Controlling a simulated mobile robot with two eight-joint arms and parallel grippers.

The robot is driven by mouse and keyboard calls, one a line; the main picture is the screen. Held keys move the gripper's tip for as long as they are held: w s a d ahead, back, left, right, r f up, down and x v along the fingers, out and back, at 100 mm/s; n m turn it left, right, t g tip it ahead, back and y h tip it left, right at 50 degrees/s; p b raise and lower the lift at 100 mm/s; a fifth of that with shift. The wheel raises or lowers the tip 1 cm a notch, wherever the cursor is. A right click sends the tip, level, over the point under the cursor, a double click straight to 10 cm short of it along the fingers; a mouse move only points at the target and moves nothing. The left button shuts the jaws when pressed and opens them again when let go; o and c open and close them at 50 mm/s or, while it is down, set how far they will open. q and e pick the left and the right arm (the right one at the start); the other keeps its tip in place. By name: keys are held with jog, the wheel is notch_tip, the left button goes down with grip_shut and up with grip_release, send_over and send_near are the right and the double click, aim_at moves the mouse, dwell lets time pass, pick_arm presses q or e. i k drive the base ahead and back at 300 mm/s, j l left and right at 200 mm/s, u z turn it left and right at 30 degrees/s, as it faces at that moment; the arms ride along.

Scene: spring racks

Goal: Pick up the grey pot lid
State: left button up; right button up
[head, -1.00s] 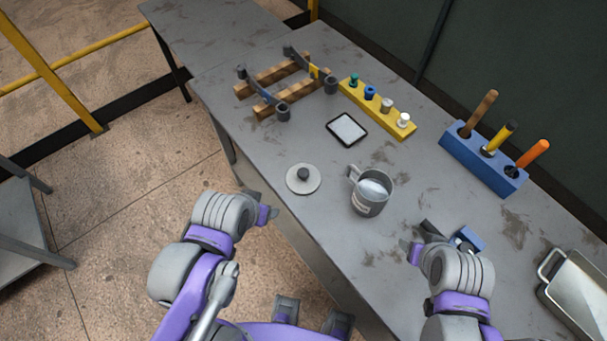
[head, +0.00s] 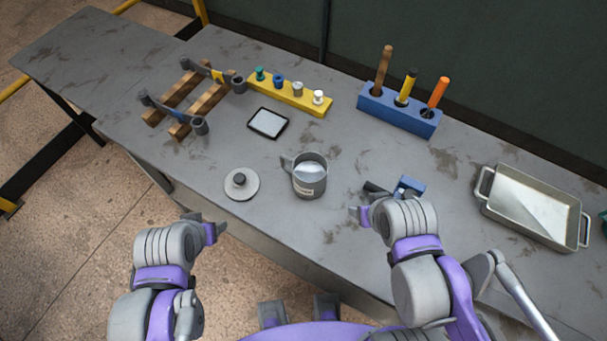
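The grey pot lid (head: 246,188) is a flat light grey disc with a dark round knob, lying on the grey table near its front edge. A grey pot (head: 309,178) with a side handle and pale contents stands just right of it. My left gripper (head: 218,225) is in front of the lid, to its lower left, and apart from it. My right gripper (head: 364,201) is right of the pot, by a blue and black object. Neither gripper visibly holds anything. The finger gaps are too small and partly hidden to read.
A black-framed tablet-like plate (head: 267,123) lies behind the lid. A yellow peg block (head: 290,95), a blue tool holder (head: 399,111) and a wooden rack (head: 187,98) stand at the back. A metal tray (head: 531,207) is at the right. The blue object (head: 411,186) sits beside my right gripper.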

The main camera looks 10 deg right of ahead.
aim_at(242, 183)
jog(key=j, duration=0.7)
jog(key=k+j+z, duration=0.1)
jog(key=j, duration=0.65)
jog(key=j+z, duration=0.1)
jog(key=j, duration=0.6)
